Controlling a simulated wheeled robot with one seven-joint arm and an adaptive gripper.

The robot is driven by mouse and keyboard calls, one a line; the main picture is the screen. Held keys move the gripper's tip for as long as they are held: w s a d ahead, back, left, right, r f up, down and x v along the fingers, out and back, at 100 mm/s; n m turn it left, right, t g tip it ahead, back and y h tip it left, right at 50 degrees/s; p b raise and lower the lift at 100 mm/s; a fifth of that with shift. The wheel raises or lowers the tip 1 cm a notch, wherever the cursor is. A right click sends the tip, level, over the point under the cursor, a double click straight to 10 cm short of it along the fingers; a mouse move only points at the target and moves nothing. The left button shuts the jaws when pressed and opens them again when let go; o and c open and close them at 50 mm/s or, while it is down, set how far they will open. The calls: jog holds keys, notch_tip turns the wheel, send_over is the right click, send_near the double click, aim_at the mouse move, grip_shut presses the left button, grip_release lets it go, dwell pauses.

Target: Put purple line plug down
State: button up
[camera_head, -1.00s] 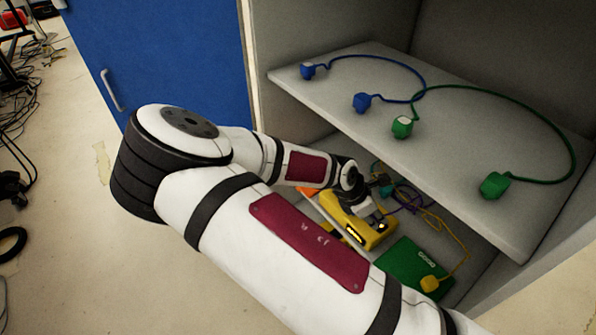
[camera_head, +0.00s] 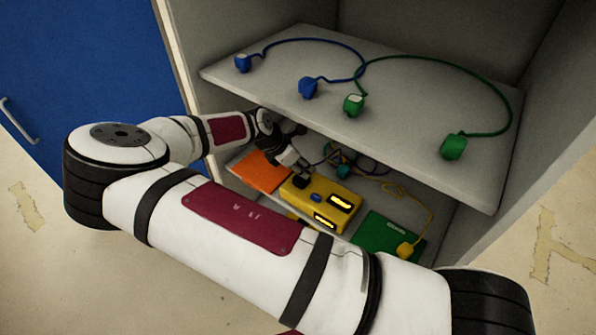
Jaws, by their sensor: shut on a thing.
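My gripper (camera_head: 300,167) is inside the cabinet, under the upper shelf, at the back left part of the yellow phone box (camera_head: 322,196). Its fingers are shut on a small dark plug (camera_head: 301,181), which looks to be the purple line plug. The plug is right at or just above the top of the yellow box; I cannot tell if it touches. A purple cable (camera_head: 371,163) loops behind the box. Most of the cable's run to my gripper is hidden or too small to follow.
A teal plug (camera_head: 343,171) lies behind the yellow box. An orange panel (camera_head: 259,171) is left of it, a green panel (camera_head: 385,238) with a yellow plug (camera_head: 405,250) right. The upper shelf (camera_head: 420,130) above holds blue plugs (camera_head: 308,88) and green plugs (camera_head: 453,147).

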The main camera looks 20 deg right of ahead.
jog(key=shift+w+a+f, duration=0.1)
jog(key=shift+w+a, duration=0.05)
jog(key=shift+w, duration=0.75)
jog(key=shift+f+b, duration=0.65)
jog(key=shift+f, duration=1.1)
jog(key=shift+f, duration=0.15)
jog(key=shift+f, duration=0.15)
jog(key=o, duration=1.2)
jog(key=shift+c, duration=0.2)
jog(key=shift+a+r, duration=0.1)
jog(key=shift+r, duration=0.3)
jog(key=p+v, duration=0.1)
jog(key=v, duration=0.6)
jog(key=shift+r+p, duration=0.15)
jog(key=shift+p, duration=0.2)
